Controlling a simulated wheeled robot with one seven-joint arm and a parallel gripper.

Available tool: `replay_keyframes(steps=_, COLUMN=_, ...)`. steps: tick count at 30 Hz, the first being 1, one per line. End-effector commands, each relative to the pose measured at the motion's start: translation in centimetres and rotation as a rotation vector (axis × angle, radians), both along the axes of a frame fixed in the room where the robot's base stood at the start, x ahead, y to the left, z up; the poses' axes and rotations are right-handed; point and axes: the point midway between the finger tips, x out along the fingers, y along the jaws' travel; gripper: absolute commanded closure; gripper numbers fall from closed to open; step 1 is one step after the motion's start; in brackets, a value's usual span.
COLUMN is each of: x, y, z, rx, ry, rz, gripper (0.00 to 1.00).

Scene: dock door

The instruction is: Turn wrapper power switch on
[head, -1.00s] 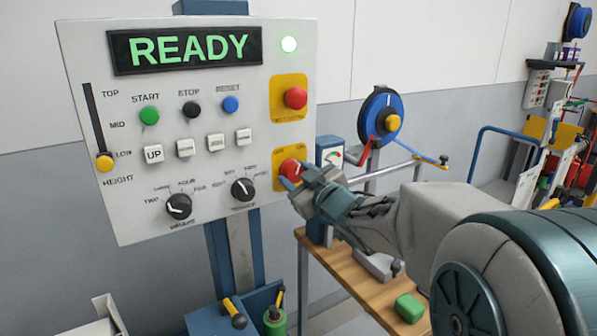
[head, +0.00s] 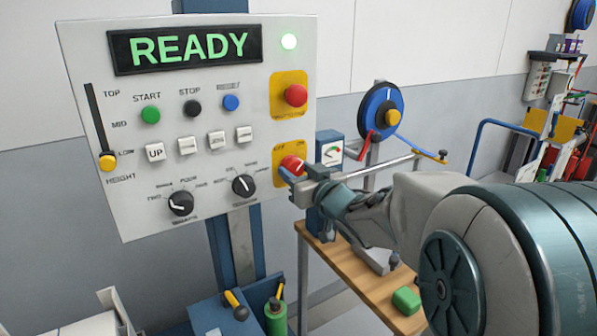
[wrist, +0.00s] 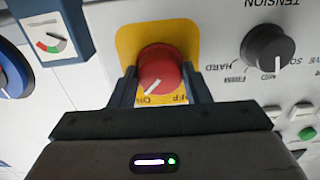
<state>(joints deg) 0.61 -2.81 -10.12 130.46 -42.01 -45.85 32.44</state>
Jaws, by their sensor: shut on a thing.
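The wrapper power switch is a red rotary knob (head: 292,163) on a yellow plate at the lower right of the control panel (head: 130,205). It also shows in the wrist view (wrist: 160,66), upside down, its white pointer line aimed at the ON label. My gripper (head: 293,177) is at the knob in the head view. In the wrist view my gripper (wrist: 162,80) has one finger on each side of the knob, shut on it. The fingers hide part of the knob's sides. The panel display (head: 188,48) reads READY, and a green lamp (head: 289,42) is lit.
A red emergency-stop-like button (head: 296,96) sits on a yellow plate above the switch. The tension knob (head: 244,186) is left of my gripper, and the wrap-count knob (head: 180,204) further left. A wooden bench (head: 350,268) with a green block (head: 406,300) lies below my arm.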

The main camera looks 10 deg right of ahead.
Motion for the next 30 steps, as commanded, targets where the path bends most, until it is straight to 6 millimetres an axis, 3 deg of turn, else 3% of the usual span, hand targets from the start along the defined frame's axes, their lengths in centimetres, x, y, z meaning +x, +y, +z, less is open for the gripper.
replay_keyframes(steps=7, x=0.0, y=0.0, z=0.0, rx=0.002, ry=0.001, rz=0.000, gripper=0.80)
replay_keyframes(steps=8, x=0.0, y=0.0, z=0.0, rx=0.002, ry=0.001, rz=0.000, gripper=0.49)
replay_keyframes(steps=9, x=0.0, y=0.0, z=0.0, rx=0.002, ry=0.001, rz=0.000, gripper=0.38)
replay_keyframes(steps=10, x=0.0, y=0.0, z=0.0, rx=0.002, ry=0.001, rz=0.000, gripper=0.35)
replay_keyframes(steps=22, x=-0.7, y=-0.3, z=0.0, rx=0.000, ry=0.000, rz=-0.001, gripper=0.35)
replay_keyframes(steps=30, x=-5.0, y=-1.7, z=0.0, rx=0.000, ry=-0.003, rz=-0.002, gripper=0.35)
